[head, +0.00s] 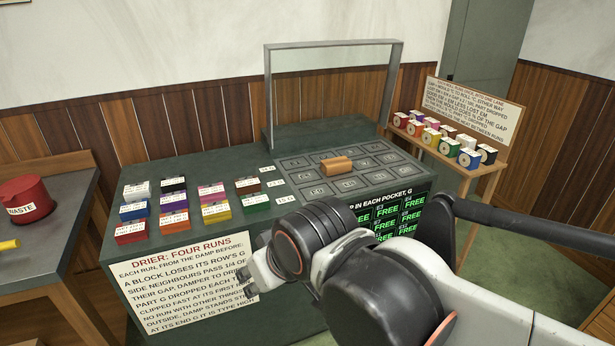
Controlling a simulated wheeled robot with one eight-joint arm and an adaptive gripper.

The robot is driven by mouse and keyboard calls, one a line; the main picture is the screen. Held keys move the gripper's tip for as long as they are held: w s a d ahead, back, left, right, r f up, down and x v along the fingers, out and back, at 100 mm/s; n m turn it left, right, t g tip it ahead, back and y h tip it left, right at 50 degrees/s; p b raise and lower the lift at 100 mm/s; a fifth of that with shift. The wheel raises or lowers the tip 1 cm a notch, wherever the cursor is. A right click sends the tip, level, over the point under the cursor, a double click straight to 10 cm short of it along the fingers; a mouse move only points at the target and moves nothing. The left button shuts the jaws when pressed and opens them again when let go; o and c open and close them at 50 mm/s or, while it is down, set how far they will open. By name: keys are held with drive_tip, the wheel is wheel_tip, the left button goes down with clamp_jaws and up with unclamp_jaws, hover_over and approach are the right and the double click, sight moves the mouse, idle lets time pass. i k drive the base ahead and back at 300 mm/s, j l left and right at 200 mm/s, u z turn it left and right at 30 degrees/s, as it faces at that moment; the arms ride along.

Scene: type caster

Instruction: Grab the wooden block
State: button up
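The wooden block (336,165) is a small orange-brown piece. It lies on the grey grid of marked pockets (318,187) on top of the dark green bench, near the grid's middle. My gripper (244,273) is in front of the bench, lower and to the left of the block, well apart from it. Its two light-grey fingertips show with a gap between them, and nothing shows between them. My arm's dark wrist covers part of the bench front.
Coloured labelled blocks (173,201) stand in rows on the bench's left. A metal frame (269,95) rises behind the grid. A red waste bin (24,199) is on the left table. A wooden side table (487,180) with coloured boxes stands at right.

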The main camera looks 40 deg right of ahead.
sight(329, 167)
drive_tip(key=l+z, duration=0.1)
drive_tip(key=l, duration=1.15)
drive_tip(key=l+z, duration=0.1)
drive_tip(key=l, duration=1.1)
